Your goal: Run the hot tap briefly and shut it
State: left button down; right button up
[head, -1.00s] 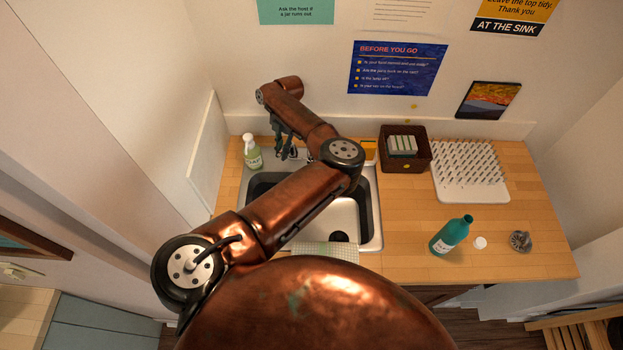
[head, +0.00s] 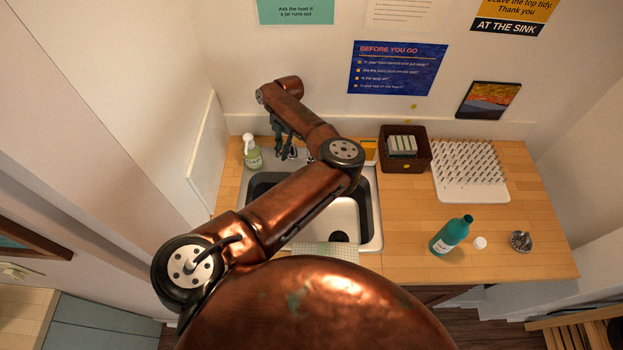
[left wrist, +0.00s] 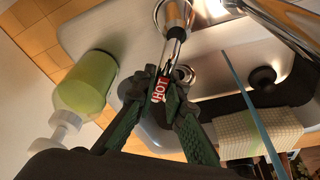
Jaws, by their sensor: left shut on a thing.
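The hot tap handle (left wrist: 160,90) has a red tag marked HOT and shows in the left wrist view. My left gripper (left wrist: 170,98) is shut on this handle, with its green fingers on either side. In the head view the left gripper (head: 282,138) is at the back of the sink (head: 371,215), partly hidden by my arm. Chrome tap parts (left wrist: 176,18) show above the handle in the left wrist view. I cannot tell whether water is running. My right gripper is not in view.
A green soap bottle (head: 252,155) stands close left of the tap. A cloth (head: 325,250) lies over the sink's front edge. A brown basket (head: 405,165), a peg rack (head: 470,180) and a teal bottle (head: 450,236) are to the right. A thin blue strip (left wrist: 254,112) is unclear.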

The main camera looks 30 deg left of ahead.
pick_arm(q)
jog(key=shift+w+r, duration=0.1)
jog(key=shift+w, duration=0.05)
jog(key=a+m+p, duration=0.1)
jog(key=m, duration=0.1)
jog(key=m+y+p, duration=0.1)
jog(key=m+p, duration=0.1)
jog(key=w+a+m+p, duration=0.1)
jog(key=m, duration=0.1)
jog(key=shift+w+a+r+t+p, duration=0.1)
jog(key=shift+a+r+t+p, duration=0.15)
jog(key=shift+a+t+p, duration=0.1)
jog(key=shift+w+a+f+m, duration=0.1)
jog(key=shift+m, duration=0.3)
jog(key=shift+w+f+y, duration=0.1)
jog(key=shift+f+y, duration=0.05)
jog(key=shift+y, duration=0.15)
jog(key=shift+a, duration=0.1)
